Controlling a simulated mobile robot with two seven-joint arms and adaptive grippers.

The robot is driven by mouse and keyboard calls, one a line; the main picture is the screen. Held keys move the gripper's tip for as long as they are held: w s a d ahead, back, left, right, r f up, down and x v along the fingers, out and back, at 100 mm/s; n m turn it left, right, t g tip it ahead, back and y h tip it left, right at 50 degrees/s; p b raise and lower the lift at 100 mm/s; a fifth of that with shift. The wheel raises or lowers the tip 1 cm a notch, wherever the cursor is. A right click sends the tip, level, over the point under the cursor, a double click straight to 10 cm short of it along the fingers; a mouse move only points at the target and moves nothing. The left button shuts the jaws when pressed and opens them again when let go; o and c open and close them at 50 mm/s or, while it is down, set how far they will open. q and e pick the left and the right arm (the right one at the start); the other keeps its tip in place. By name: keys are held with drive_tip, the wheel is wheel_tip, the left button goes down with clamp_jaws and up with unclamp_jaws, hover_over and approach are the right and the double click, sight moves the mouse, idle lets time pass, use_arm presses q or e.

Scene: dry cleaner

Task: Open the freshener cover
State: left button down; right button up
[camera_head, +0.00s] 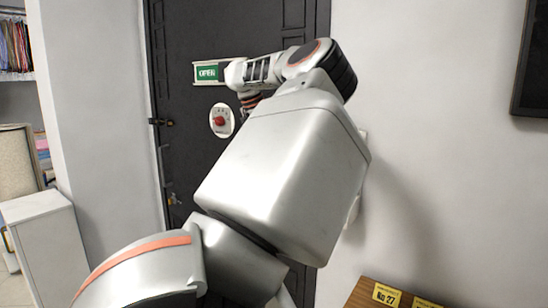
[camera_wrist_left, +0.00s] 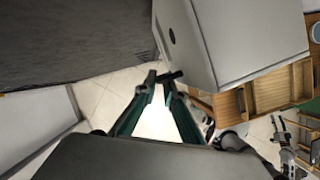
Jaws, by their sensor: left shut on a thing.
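The freshener is a pale grey-white box (camera_wrist_left: 238,42) filling the upper right of the left wrist view. A dark round mark shows on its narrow left side. My left gripper (camera_wrist_left: 160,80) is at the box's lower left corner, its fingers close together at a small dark piece that looks like part of the freshener cover. The exact contact is too small to tell. In the head view my left arm hides this gripper; only a white edge (camera_head: 361,185), probably the freshener, shows on the wall beyond it. My right gripper is in neither view.
A dark door (camera_head: 175,60) stands behind my arm, with a green OPEN sign (camera_head: 208,73) and a red knob (camera_head: 219,120). A white cabinet (camera_head: 40,235) is at left. A wooden surface with yellow number cards (camera_head: 386,294) is at lower right.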

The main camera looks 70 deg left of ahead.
use_arm(q)
drive_tip(key=shift+w+d+r, duration=0.1)
drive_tip(key=shift+w+r, duration=0.1)
drive_tip(key=shift+w, duration=0.2)
drive_tip(key=c, duration=2.2)
unclamp_jaws()
drive_tip(key=v, duration=1.2)
drive_tip(key=shift+s+f, duration=0.15)
drive_tip(key=shift+s, duration=0.1)
drive_tip(key=shift+s, duration=0.1)
